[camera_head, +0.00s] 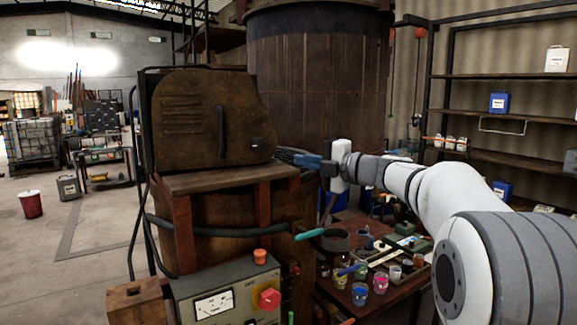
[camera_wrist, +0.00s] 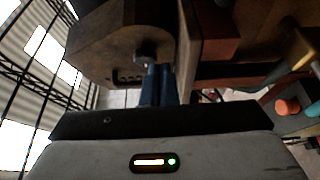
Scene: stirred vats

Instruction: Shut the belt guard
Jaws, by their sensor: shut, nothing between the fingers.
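The belt guard (camera_head: 185,120) is a rusty brown cover with slots and an upright handle (camera_head: 221,132). It stands upright above a wooden ledge (camera_head: 215,182) on the vat's drive. I cannot tell whether its edge sits fully flush. A dark round knob (camera_head: 257,144) is at its lower right. My gripper (camera_head: 284,156), with blue fingers, is at the guard's right lower side. In the wrist view the guard (camera_wrist: 115,35) fills the upper left, and the shut, empty fingers (camera_wrist: 157,72) point at the knob (camera_wrist: 145,50). I cannot tell whether they touch it.
A control box (camera_head: 230,293) with a gauge and a red knob stands below the ledge. A table (camera_head: 372,300) with paint pots and tools is under my arm. A large rusty tank (camera_head: 318,85) stands behind, shelves (camera_head: 500,78) at right. Open floor lies left.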

